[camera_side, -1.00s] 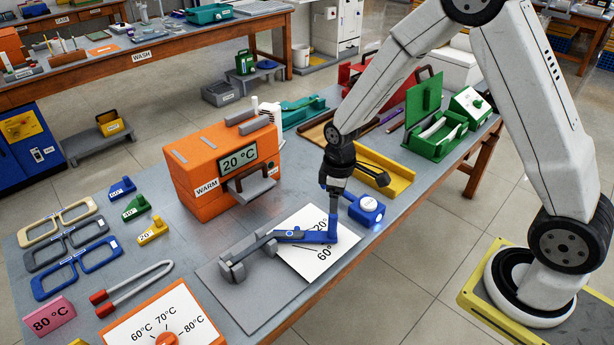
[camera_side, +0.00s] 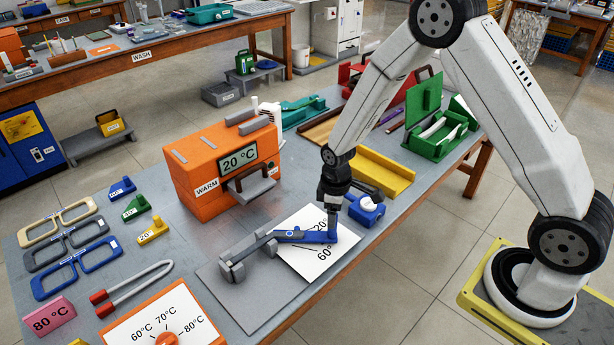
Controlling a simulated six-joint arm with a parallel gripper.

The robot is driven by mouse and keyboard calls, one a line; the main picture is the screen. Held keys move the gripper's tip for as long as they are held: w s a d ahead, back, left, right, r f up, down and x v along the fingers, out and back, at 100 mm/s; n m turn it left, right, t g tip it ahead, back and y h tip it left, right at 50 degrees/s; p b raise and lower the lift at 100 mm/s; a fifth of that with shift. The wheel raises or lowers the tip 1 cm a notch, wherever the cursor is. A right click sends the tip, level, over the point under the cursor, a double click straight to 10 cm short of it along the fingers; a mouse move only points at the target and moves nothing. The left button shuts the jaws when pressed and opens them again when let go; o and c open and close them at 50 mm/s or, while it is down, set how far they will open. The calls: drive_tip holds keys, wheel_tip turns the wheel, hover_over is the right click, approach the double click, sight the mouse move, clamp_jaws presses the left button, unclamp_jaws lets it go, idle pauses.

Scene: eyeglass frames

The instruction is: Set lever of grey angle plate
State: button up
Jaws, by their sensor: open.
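The grey angle plate (camera_side: 232,308) lies flat near the table's front edge, with a white card (camera_side: 304,268) beside it carrying marks that read about 20° and 60°. The lever (camera_side: 305,238) is a grey and blue bar reaching from grey blocks (camera_side: 232,266) on the plate across the card, its blue end towards the right. The lever covers part of the card's marks. My gripper (camera_side: 333,226) points down at the lever's blue end, right over it; its jaws are open. The fingertips are small here, and I cannot tell whether they touch the lever.
A blue block (camera_side: 366,209) stands just right of my gripper. An orange WARM box (camera_side: 222,170) reading 20 °C stands behind the plate. A yellow tray (camera_side: 385,174) lies behind the gripper. Eyeglass frames (camera_side: 75,268), tongs (camera_side: 130,285) and a temperature dial board (camera_side: 165,325) lie left.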

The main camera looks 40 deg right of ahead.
drive_tip(key=shift+f, duration=1.5)
clamp_jaws()
idle(0.4)
